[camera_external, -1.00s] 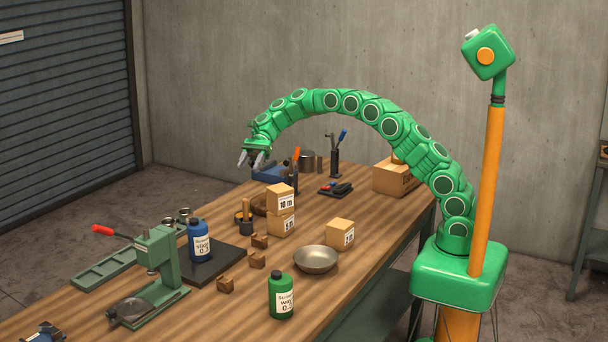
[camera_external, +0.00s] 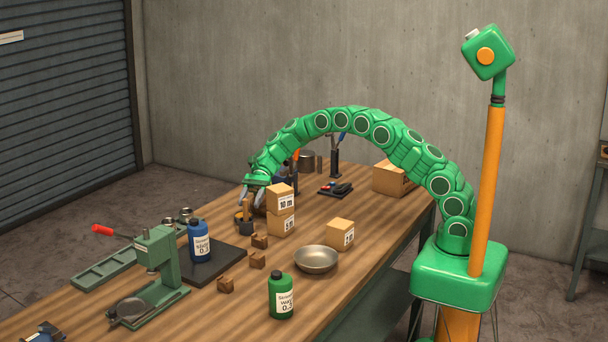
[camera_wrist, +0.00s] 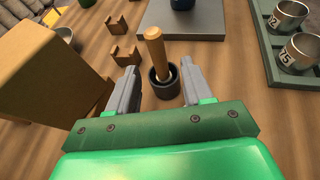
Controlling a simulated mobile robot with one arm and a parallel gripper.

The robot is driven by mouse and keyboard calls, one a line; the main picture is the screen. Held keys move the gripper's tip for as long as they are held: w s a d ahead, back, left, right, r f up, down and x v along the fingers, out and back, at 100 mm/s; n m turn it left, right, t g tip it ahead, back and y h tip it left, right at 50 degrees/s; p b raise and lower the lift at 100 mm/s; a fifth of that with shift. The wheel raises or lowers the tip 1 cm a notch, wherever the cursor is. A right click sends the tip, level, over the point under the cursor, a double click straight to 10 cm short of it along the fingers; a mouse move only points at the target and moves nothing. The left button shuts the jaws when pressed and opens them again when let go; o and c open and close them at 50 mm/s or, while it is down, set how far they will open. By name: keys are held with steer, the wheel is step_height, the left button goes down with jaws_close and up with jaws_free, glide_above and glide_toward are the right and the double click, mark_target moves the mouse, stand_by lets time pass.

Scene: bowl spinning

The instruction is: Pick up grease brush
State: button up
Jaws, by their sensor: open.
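The grease brush (camera_wrist: 155,48) stands handle up in a small dark round pot on the bench. Its wooden handle shows; its bristle end is hidden inside the pot (camera_wrist: 165,85). In the external view the brush (camera_external: 247,208) is just below my gripper (camera_external: 254,198), left of the stacked boxes. My gripper (camera_wrist: 157,85) is open in the wrist view, with one grey finger on each side of the pot and handle. No contact with the brush is visible.
Two stacked cardboard boxes (camera_external: 281,211) stand close to the right of my gripper; one looms at left in the wrist view (camera_wrist: 40,75). Small brown notched blocks (camera_wrist: 116,24) lie nearby. A dark plate with a blue bottle (camera_external: 199,240) is in front. Metal cups (camera_wrist: 287,17) stand at the side.

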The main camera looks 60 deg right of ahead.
mark_target(249, 213)
steer(key=shift+r+x, duration=0.2)
steer(key=shift+x, duration=1.55)
steer(key=shift+r+x, duration=0.2)
steer(key=shift+x, duration=1.55)
steer(key=shift+s+a, duration=0.1)
jaws_close()
